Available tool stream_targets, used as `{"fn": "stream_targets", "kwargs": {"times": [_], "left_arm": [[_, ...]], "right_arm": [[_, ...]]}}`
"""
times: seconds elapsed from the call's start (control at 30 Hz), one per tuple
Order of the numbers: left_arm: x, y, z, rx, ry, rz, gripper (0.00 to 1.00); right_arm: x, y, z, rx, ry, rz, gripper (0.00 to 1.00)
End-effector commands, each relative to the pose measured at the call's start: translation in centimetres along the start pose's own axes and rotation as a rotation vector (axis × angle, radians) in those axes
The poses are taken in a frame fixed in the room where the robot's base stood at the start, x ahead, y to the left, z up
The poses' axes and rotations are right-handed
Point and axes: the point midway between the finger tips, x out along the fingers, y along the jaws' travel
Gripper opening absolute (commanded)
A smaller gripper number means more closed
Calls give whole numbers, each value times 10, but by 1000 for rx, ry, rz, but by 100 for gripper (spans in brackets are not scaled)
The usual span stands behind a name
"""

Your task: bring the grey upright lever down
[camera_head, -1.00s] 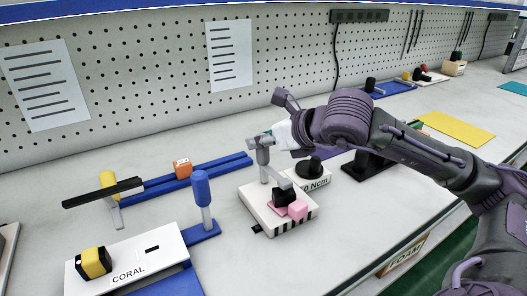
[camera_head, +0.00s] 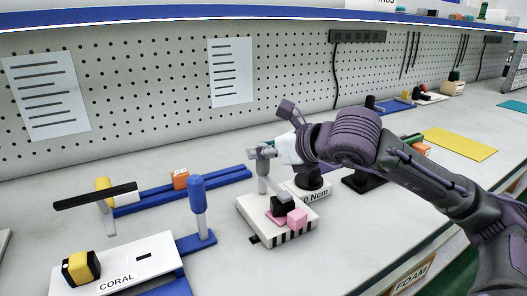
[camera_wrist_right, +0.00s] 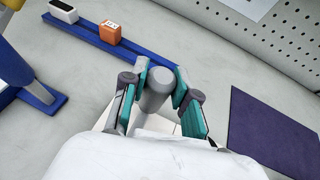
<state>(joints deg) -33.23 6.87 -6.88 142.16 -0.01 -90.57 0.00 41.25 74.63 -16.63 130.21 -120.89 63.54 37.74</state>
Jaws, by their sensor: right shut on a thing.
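The grey upright lever (camera_head: 262,181) stands on a white fixture block (camera_head: 246,211) with black stripes along its front edge. My right gripper (camera_head: 270,149) is at the lever's top. In the right wrist view, its teal-padded fingers (camera_wrist_right: 160,88) close on both sides of the round grey lever end (camera_wrist_right: 157,84). The lever looks about vertical. The fixture is mostly hidden behind the white gripper body in the wrist view. My left gripper is not in view.
A blue-handled lever (camera_head: 198,196) stands left of the fixture, by a white CORAL board (camera_head: 150,258). A blue rail (camera_head: 215,181) with an orange block (camera_head: 180,180) lies behind. A black knob on a labelled block (camera_head: 310,188) is close on the right. The front bench is clear.

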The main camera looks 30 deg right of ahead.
Motion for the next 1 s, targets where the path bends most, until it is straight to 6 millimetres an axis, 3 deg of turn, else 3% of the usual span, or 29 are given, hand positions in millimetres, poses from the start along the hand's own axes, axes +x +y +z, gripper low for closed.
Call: {"fn": "stream_targets", "kwargs": {"times": [0.23,0.27,0.4,0.77,1.0], "left_arm": [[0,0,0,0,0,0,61],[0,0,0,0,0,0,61],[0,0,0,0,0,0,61],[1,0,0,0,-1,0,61],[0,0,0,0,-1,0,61]], "right_arm": [[-1,0,1,-2,-5,0,0],[-1,0,1,-2,-5,0,30],[0,0,1,-2,-3,0,54],[-2,0,0,-1,1,-1,55],[-26,0,-1,-7,4,-4,55]]}}
